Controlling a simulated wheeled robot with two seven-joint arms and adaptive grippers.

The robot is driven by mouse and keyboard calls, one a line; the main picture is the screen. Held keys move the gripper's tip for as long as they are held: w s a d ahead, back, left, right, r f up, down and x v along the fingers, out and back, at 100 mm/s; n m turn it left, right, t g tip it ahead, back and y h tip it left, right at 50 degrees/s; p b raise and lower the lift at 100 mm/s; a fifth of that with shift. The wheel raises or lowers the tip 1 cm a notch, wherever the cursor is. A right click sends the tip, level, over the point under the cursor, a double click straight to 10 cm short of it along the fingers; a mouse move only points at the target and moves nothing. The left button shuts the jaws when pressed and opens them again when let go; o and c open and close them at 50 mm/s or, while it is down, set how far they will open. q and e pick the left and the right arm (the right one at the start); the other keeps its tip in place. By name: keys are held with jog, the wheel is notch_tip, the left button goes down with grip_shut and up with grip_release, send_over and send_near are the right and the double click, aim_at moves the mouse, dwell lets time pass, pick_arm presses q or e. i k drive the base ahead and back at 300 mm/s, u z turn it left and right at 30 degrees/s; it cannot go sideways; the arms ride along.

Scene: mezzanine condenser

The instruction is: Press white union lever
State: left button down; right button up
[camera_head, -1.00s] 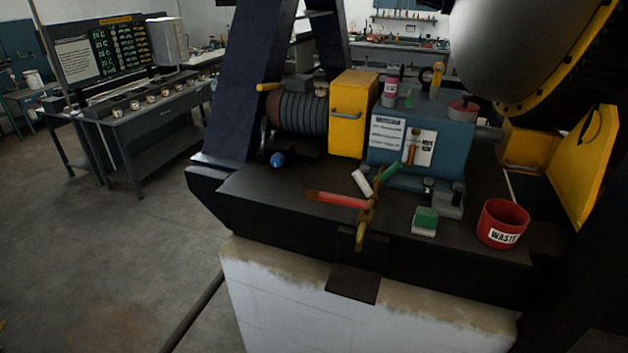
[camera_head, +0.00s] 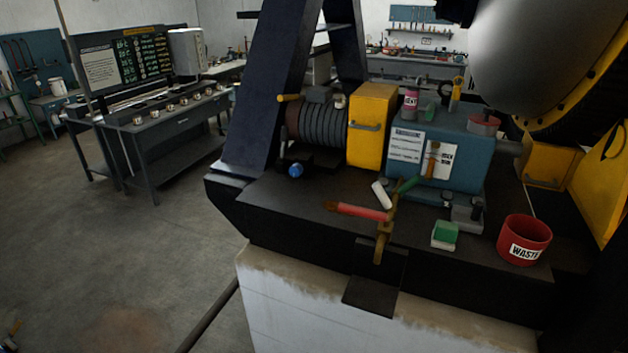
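The white lever (camera_head: 382,194) is a short pale handle at the brass union fitting (camera_head: 384,232). It leans up to the left. A red lever (camera_head: 360,211) points left from the same fitting. A green lever (camera_head: 408,185) points up to the right. The fitting stands at the front edge of the dark machine deck (camera_head: 300,213). Neither of my grippers shows in the head view, and nothing of mine is seen touching the levers.
A red waste bin (camera_head: 525,240) and a green-and-white block (camera_head: 445,235) stand on the deck to the right. Behind are a blue box (camera_head: 460,155), a yellow guard (camera_head: 372,125) and a ribbed motor (camera_head: 318,122). A workbench (camera_head: 165,130) stands left; the floor between is clear.

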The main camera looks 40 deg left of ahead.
aim_at(378, 190)
jog(key=u, duration=0.7)
